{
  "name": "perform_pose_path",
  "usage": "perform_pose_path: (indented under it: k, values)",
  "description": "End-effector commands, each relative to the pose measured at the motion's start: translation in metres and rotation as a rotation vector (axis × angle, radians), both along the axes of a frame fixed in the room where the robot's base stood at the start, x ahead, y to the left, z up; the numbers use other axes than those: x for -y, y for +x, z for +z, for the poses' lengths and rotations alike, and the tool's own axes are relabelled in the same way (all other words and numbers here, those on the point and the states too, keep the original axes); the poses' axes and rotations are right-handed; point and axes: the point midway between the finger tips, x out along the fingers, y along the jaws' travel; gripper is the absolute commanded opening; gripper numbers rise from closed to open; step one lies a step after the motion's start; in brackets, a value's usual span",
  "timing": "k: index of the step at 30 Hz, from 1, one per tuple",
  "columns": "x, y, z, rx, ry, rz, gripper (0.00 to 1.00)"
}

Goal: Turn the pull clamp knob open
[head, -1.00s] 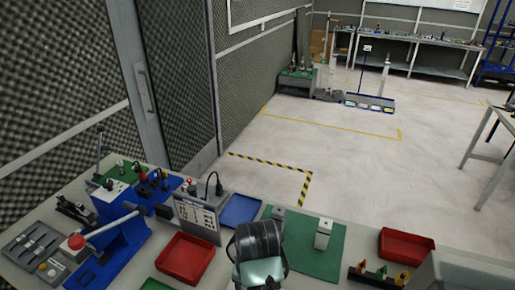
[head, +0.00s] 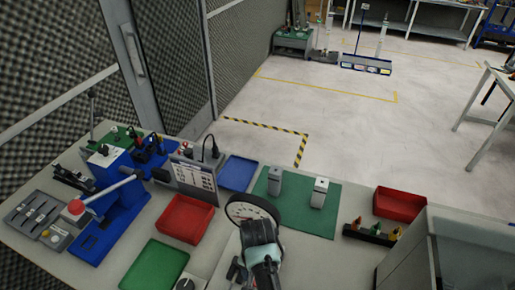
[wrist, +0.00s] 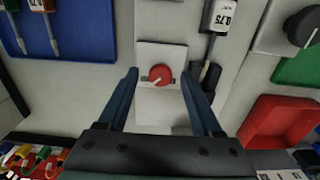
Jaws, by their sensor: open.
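A round red knob (wrist: 160,75) with a pale pointer mark sits on a light plate (wrist: 161,53) in the wrist view. I take it to be the pull clamp knob. My gripper (wrist: 160,71) is open, and its two dark blue fingers show one on each side of the knob with a gap on both sides. I cannot tell how far the fingertips are above the knob. In the head view my arm hides the red knob and my fingertips.
A black knob (wrist: 303,26) on a light block stands nearby; a red tray (wrist: 280,122) and a blue panel with screwdrivers (wrist: 65,30) flank the fingers. Grey posts (head: 275,182) stand on a green mat (head: 307,217). A red-knobbed lever (head: 75,208) is at the left.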

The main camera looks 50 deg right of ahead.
Motion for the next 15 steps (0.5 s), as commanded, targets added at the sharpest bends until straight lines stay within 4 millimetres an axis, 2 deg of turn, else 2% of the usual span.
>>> perform_pose_path:
  k: [9, 11, 15]
  values:
    - [0.0001, 0.0001, -0.0031, 0.001, -0.001, 0.0, 0.67]
    - [0.0001, 0.0001, -0.0031, 0.001, -0.001, 0.0, 0.57]
    - [0.0001, 0.0001, -0.0029, 0.001, -0.001, 0.0, 0.32]
